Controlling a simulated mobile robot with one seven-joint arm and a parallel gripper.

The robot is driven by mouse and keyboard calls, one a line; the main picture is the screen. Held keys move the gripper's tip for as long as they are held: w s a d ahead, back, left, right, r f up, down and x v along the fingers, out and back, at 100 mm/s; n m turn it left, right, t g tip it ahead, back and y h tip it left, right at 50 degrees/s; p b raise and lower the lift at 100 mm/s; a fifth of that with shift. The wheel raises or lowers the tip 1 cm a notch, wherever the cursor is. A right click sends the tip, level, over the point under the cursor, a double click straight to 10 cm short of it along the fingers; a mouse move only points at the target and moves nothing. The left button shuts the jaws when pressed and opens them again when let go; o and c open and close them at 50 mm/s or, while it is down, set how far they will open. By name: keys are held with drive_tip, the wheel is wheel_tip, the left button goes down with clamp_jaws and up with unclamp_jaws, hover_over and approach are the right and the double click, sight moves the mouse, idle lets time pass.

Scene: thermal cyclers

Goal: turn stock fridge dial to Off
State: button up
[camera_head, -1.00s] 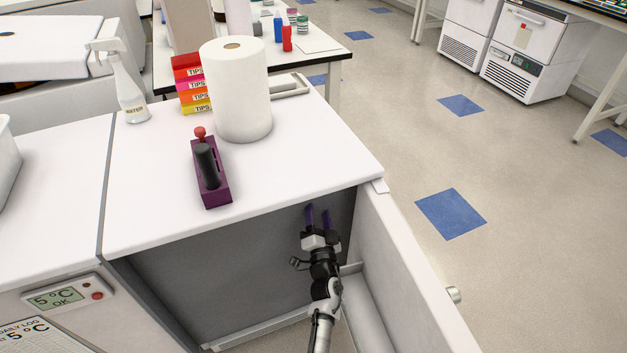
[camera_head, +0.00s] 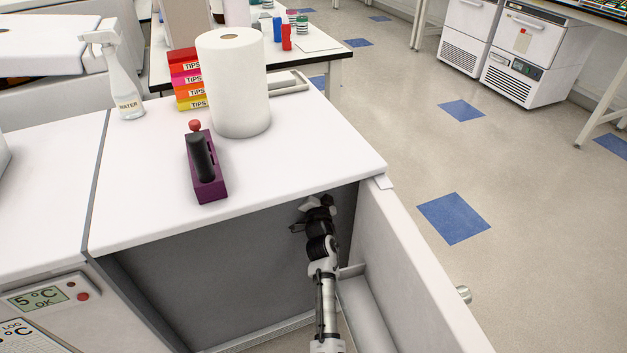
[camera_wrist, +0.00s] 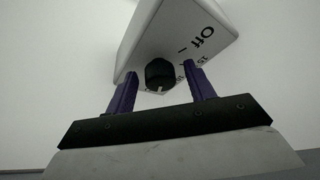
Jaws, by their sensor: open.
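In the wrist view the black fridge dial (camera_wrist: 160,73) sits on a pale box (camera_wrist: 180,35) marked "Off" with further marks beside it. A pale line shows on the dial's near edge; I cannot tell which mark it points to. My gripper (camera_wrist: 162,88) is open, its two purple fingers on either side of the dial with gaps visible. I cannot tell whether the fingertips touch the box. In the head view my gripper (camera_head: 318,202) reaches inside the open fridge (camera_head: 220,275), under the worktop. The dial and the fingers are hidden there by the worktop.
The open fridge door (camera_head: 410,265) stands close to the right of my arm. Open floor lies at right.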

drive_tip(key=shift+c, duration=0.4)
drive_tip(key=c, duration=0.9)
drive_tip(key=shift+n, duration=0.4)
drive_tip(key=n+y, duration=0.2)
drive_tip(key=n, duration=0.3)
drive_tip(key=n+y+p, duration=0.1)
drive_tip(key=n+y, duration=0.2)
drive_tip(key=n, duration=0.1)
drive_tip(key=n+y+p, duration=0.1)
drive_tip(key=n+y, duration=0.1)
drive_tip(key=n, duration=0.3)
drive_tip(key=shift+w+d+f+n+g+y, duration=0.1)
drive_tip(key=shift+d+f+n+g+y, duration=0.05)
drive_tip(key=shift+d+n+g+y, duration=0.2)
drive_tip(key=shift+n, duration=0.25)
drive_tip(key=o, duration=1)
